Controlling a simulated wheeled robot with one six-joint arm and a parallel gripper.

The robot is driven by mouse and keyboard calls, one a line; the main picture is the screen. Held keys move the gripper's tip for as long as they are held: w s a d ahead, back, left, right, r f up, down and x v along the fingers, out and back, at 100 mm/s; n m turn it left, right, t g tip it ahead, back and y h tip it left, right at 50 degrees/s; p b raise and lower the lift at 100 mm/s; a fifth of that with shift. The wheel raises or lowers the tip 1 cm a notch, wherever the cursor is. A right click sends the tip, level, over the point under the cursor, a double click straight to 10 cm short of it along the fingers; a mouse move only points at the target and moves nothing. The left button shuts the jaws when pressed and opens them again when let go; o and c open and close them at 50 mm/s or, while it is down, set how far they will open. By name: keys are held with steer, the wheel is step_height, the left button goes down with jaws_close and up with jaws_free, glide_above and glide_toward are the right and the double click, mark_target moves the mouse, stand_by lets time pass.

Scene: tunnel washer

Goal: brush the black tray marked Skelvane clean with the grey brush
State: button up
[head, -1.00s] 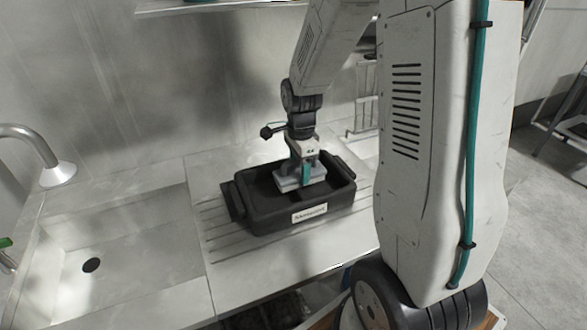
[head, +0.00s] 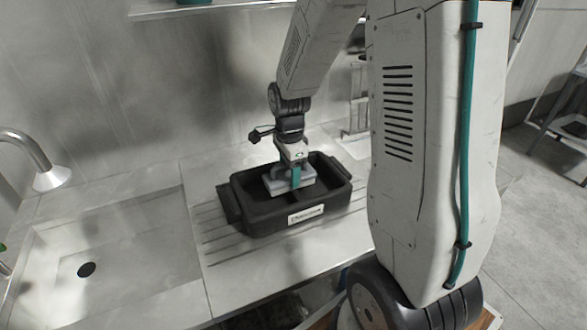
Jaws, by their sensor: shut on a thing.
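The black tray (head: 262,220) sits on the ribbed drainboard in the middle of the head view. A white label (head: 306,214) is on its front wall, with lettering too small to read surely. My gripper (head: 296,176) points down into the tray and is shut on the grey brush (head: 277,186). The brush is a pale grey block inside the tray's walls. Its underside is hidden, so I cannot tell whether it touches the tray floor. I see no clear dirt on the dark inside of the tray.
A sink basin (head: 130,255) with a dark drain and a curved tap (head: 38,160) lies to the left. A metal wall stands close behind the tray. A wire rack (head: 357,100) is behind it to the right. The drainboard (head: 235,265) is clear in front.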

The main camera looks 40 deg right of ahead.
step_height(320, 180, up, 10)
steer(key=shift+f, duration=0.1)
stand_by(0.7)
steer(key=shift+s, duration=0.1)
stand_by(0.3)
